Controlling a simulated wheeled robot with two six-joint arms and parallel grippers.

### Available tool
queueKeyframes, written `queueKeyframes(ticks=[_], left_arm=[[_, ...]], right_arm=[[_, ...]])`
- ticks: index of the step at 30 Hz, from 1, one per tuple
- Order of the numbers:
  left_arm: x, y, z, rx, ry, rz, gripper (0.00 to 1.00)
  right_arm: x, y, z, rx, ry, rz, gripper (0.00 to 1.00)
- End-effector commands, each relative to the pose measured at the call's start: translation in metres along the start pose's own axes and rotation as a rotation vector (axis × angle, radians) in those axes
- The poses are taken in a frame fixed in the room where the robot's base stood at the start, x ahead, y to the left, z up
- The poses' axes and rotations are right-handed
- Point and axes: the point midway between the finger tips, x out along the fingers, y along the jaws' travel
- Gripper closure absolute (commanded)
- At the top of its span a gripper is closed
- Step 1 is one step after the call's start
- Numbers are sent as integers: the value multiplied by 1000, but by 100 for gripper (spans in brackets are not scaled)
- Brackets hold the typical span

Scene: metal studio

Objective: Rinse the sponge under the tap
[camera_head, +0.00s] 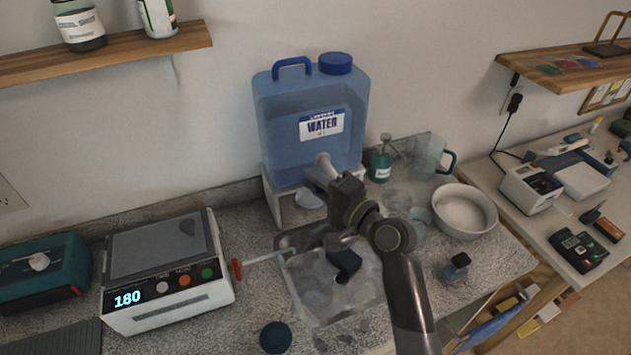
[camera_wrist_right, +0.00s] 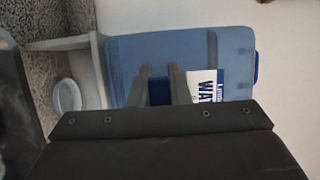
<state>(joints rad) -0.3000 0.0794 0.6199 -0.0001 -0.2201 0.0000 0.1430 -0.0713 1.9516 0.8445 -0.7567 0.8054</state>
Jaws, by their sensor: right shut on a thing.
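A translucent blue water container (camera_head: 308,110) with a white label stands upright on a white stand at the wall. My right gripper (camera_head: 318,172) is at its lower front, by the tap. In the right wrist view the two fingers (camera_wrist_right: 160,75) are on either side of a dark blue piece (camera_wrist_right: 159,92) in front of the container, which looks like part of the tap; they are shut on it. A dark blue block (camera_head: 343,264), which may be the sponge, is in the metal basin (camera_head: 316,312) below. My arm hides part of the basin and tap. My left gripper is not in view.
A white device (camera_head: 165,268) reading 180 stands left of the basin. A red-ended rod (camera_head: 262,258) reaches the basin's left rim. A white bowl (camera_head: 465,210), green bottle (camera_head: 380,165) and clear jug (camera_head: 428,155) stand right of the container. A dark round object (camera_head: 275,337) lies in front.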

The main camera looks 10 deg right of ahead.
Motion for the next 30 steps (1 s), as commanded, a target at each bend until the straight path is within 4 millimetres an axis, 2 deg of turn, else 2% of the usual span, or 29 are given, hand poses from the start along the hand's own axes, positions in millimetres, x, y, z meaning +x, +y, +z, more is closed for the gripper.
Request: queueKeyframes(ticks=[11, 30], left_arm=[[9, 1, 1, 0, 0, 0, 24], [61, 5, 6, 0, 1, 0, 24]], right_arm=[[-3, 2, 1, -3, -58, 1, 100], [-23, 4, 10, -3, -465, 2, 100]])
